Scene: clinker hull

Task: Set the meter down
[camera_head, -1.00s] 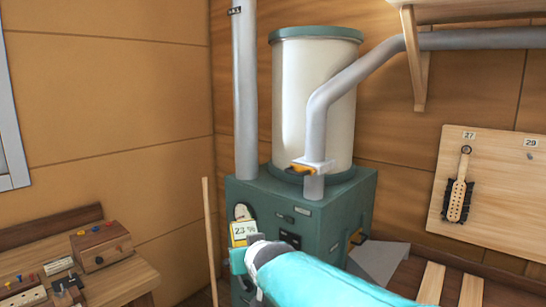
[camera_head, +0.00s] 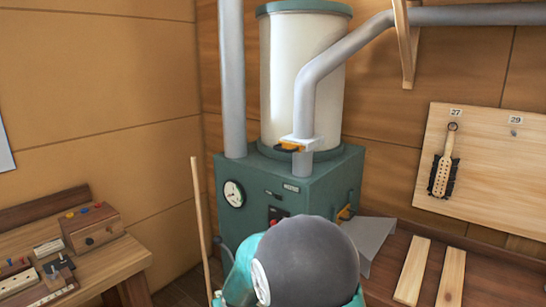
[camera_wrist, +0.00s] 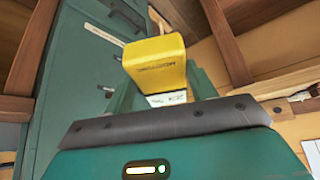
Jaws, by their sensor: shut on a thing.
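The yellow meter (camera_wrist: 155,62) is in the wrist view, with dark lettering on its body and a pale label or display at its near end. My gripper (camera_wrist: 163,92) is shut on it, with a green finger on each side. In the head view my own rounded arm joint fills the bottom centre and hides the meter and the fingers. The wrist view shows the meter in front of a green panel and wooden beams. I cannot tell whether it touches any surface.
A green cabinet (camera_head: 322,183) with a gauge carries a cream tank (camera_head: 305,85) and grey pipes. A wooden bench (camera_head: 112,262) with small boxes stands left. A thin pole (camera_head: 201,220) leans near the cabinet. A brush (camera_head: 444,172) hangs on a board at right.

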